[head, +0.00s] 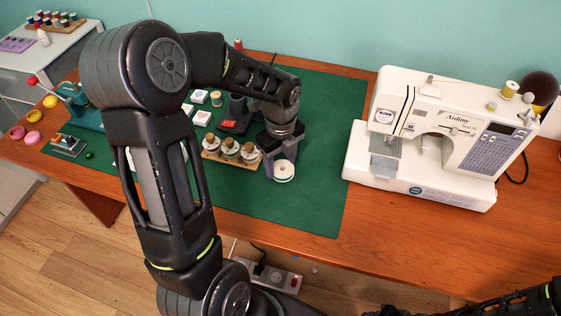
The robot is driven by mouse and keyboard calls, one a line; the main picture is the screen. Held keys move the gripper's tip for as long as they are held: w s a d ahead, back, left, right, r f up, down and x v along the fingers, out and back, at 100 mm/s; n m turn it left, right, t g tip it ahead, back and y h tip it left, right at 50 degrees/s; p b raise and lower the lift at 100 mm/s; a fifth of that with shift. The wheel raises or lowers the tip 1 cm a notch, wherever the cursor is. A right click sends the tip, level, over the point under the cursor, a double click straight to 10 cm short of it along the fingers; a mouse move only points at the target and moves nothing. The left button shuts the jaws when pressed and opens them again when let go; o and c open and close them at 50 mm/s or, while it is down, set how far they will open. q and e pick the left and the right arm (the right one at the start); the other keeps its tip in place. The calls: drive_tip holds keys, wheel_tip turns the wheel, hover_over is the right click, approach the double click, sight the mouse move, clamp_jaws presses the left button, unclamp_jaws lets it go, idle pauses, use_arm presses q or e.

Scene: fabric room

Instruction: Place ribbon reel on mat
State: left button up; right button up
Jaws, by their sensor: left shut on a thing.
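My left gripper (282,164) reaches down over the green mat (305,205) and is shut on a ribbon reel (284,173). The reel is white and round with a small centre. It is just right of a wooden rack (222,160) that holds several similar reels. I cannot tell whether the held reel touches the mat or hangs slightly above it. My left arm covers part of the mat's left side. Part of my right arm shows at the bottom right edge; its gripper is not visible.
A white sewing machine (440,135) stands right of the mat. Small boxes (200,97) and a dark stand (237,115) are behind the rack. A green hand press (78,100) is at the left. The mat's front right is clear. A power strip (270,277) lies below the table.

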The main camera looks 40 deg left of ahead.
sight(281, 166)
use_arm(q)
drive_tip(key=shift+f, duration=0.15)
drive_tip(key=o, duration=1.3)
wheel_tip(281, 166, up, 12)
drive_tip(key=shift+r+p, duration=0.2)
drive_tip(key=shift+p, duration=0.1)
